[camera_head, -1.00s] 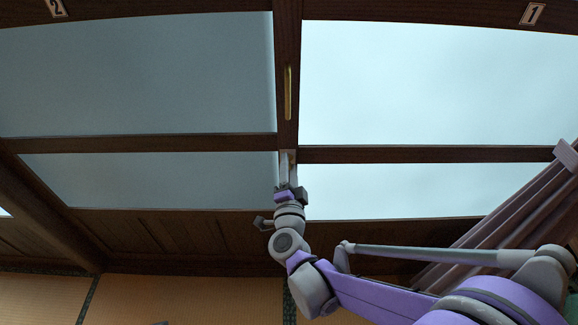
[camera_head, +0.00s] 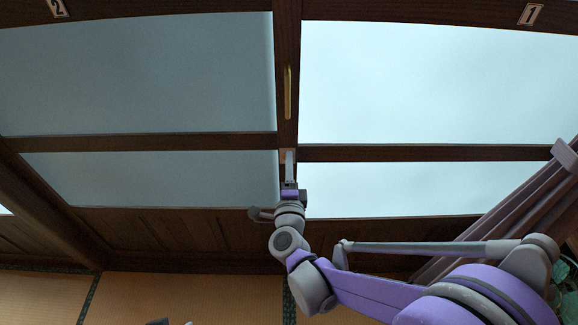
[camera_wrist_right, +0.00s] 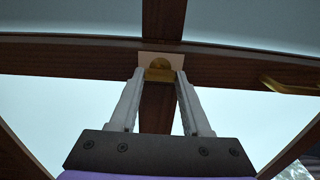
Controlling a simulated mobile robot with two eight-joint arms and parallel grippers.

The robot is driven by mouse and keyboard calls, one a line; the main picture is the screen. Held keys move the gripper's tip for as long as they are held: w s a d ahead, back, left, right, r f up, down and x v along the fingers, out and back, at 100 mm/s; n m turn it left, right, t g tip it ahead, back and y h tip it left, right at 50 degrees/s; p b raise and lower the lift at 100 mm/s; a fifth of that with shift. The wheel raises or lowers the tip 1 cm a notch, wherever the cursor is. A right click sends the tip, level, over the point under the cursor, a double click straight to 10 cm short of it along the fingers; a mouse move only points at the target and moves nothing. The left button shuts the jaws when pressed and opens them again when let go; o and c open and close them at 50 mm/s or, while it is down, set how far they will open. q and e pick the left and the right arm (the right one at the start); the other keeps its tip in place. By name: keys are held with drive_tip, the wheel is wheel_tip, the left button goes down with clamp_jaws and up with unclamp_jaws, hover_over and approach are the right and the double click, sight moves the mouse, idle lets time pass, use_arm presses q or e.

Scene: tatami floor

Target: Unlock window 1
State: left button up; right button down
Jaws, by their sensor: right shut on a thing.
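Window 1 is the bright frosted sliding pane (camera_head: 430,85) on the right in the head view, under a label with the number 1 (camera_head: 531,14). Its lock is a small brass piece on a pale plate, seen in the wrist view (camera_wrist_right: 159,71) on the dark wooden stile. My right gripper (camera_head: 288,158) reaches up to the stile at the crossbar. Its two fingers are shut on the brass lock, with one fingertip at each side of it. The fingers partly hide the plate. Small parts at the bottom edge may be my left gripper (camera_head: 172,322), mostly out of frame.
A long brass pull (camera_head: 287,92) is on the stile above the lock; a brass piece (camera_wrist_right: 288,86) also shows at right in the wrist view. Window 2 (camera_head: 140,75) is the darker pane at left. A folded curtain (camera_head: 510,220) hangs at right. Tatami (camera_head: 190,295) lies below.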

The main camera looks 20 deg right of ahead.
drive_tip(key=shift+c, duration=1.8)
unclamp_jaws()
drive_tip(key=shift+s, duration=0.1)
drive_tip(key=v, duration=1)
drive_tip(key=shift+s+p, duration=0.35)
drive_tip(key=shift+p, duration=0.05)
drive_tip(key=shift+a, duration=0.1)
